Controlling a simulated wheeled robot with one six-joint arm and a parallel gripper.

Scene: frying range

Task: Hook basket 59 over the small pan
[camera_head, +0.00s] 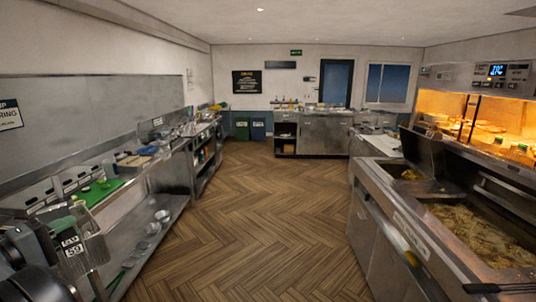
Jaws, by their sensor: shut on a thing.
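Basket 59 (93,247) is at the lower left, a greyish see-through basket with a dark tag reading 59. My gripper (48,238), dark and partly cut off by my own arm, is at its left side and shut on it. Its fingertips are hard to make out. The basket is in front of the left counter, far from the fryer.
A large pan (480,236) of bubbling oil lies nearer in the fryer (408,226). A lit warming cabinet (477,112) is behind it. The left counter holds a green board (98,191) and bowls below. The wooden floor (250,215) between is clear.

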